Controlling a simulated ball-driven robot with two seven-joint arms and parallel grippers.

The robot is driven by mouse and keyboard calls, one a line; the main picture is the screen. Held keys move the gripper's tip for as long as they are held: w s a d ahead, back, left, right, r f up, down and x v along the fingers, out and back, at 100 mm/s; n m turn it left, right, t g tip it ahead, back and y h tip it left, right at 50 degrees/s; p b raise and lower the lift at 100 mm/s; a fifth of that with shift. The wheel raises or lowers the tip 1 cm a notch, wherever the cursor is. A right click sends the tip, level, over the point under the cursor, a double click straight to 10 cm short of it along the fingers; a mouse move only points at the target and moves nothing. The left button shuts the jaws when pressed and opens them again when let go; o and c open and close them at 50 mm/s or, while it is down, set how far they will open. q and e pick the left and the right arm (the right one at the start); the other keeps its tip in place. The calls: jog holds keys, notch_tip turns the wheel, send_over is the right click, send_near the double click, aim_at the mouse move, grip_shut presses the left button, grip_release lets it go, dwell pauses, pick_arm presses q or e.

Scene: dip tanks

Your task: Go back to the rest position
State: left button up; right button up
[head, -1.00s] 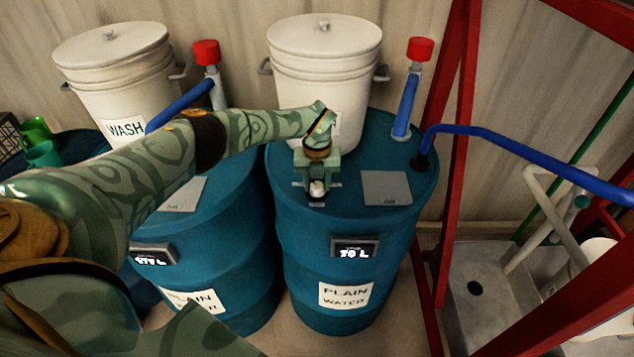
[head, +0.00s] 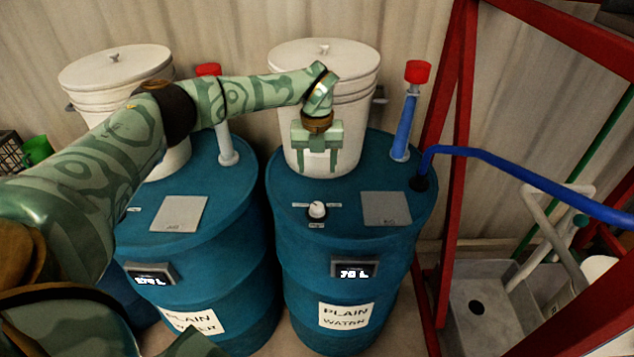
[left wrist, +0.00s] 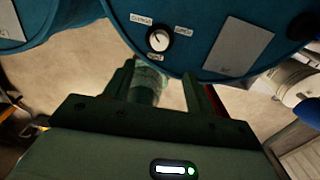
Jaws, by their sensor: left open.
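My left gripper (head: 319,168) is open and empty, in front of the white lidded bucket (head: 325,80) and above the right blue drum (head: 350,240). A white-topped knob (head: 317,210) sits on that drum's top, below the gripper and apart from it. In the left wrist view the fingers (left wrist: 165,85) are apart with nothing between them, and the knob (left wrist: 158,39) shows beyond them. My right gripper is not in view.
A blue hose (head: 530,180) and red frame posts (head: 455,150) stand at the right. A grey basin (head: 480,310) is at the lower right.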

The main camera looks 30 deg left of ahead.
pick_arm(q)
notch_tip(320, 180, up, 2)
jog(key=shift+r, duration=0.25)
dwell(0.4)
